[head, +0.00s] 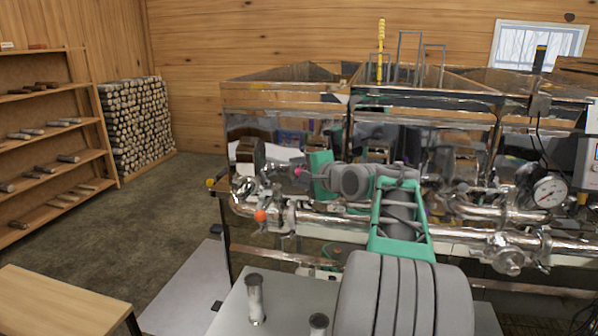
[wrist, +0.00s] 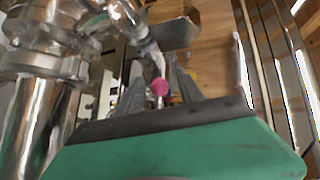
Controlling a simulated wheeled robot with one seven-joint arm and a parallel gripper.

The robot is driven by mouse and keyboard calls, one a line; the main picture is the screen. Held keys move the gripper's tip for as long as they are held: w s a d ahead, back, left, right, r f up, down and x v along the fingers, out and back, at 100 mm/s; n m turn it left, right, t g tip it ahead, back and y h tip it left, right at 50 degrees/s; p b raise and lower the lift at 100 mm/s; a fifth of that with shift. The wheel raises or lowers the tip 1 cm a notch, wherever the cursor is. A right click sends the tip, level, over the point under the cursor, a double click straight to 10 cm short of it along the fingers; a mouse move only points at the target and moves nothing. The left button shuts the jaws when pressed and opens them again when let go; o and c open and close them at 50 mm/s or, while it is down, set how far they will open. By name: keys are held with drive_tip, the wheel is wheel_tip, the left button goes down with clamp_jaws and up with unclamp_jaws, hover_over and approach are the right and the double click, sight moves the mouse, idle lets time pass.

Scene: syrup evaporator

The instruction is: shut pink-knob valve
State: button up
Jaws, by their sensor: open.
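The pink knob (head: 299,171) sits on a valve handle at the left end of the shiny pipework, in front of the evaporator. In the wrist view the pink knob (wrist: 160,87) shows between the two grey fingers of my gripper (wrist: 157,66). The fingers are apart, with visible space on both sides of the knob. In the head view my gripper (head: 306,172) reaches left to the knob, and its green body and grey wrist hide part of the pipework behind. I cannot tell whether a finger touches the knob or handle.
An orange knob (head: 260,216) is on a lower valve, left of my arm. A yellow knob (head: 211,183) is at the far left pipe end. A pressure gauge (head: 549,191) is at right. The evaporator pan (head: 285,97) stands behind. Floor is clear at left.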

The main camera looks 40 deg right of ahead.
drive_tip(key=shift+c, duration=0.2)
clamp_jaws()
idle(1.1)
